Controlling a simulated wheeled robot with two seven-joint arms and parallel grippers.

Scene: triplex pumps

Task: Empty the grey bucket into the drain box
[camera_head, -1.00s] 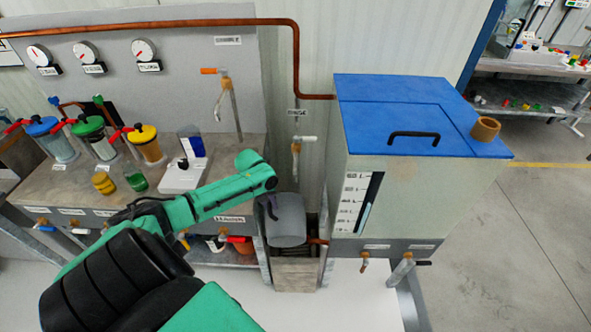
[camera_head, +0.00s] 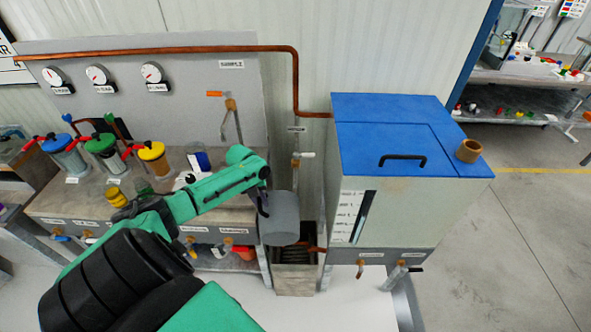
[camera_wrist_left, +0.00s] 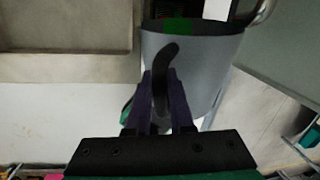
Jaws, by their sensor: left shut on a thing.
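The grey bucket (camera_head: 281,219) hangs above the drain box (camera_head: 295,281), roughly upright and slightly tilted in the head view. The drain box stands low between the bench and the blue-lidded tank, with a dark grated opening partly hidden by the bucket. My left gripper (camera_head: 263,204) is shut on the bucket's dark curved handle. In the left wrist view the gripper (camera_wrist_left: 160,100) has its purple fingers around the handle, and the bucket (camera_wrist_left: 200,70) is just beyond them. A green patch shows inside the bucket; I cannot tell what it is. My right gripper is not in view.
The blue-lidded tank (camera_head: 385,215) stands close on the right with taps low on its front. The bench (camera_head: 100,200) on the left carries several lidded jars. A rinse tap (camera_head: 298,160) hangs behind the bucket, and a copper pipe (camera_head: 180,52) runs above.

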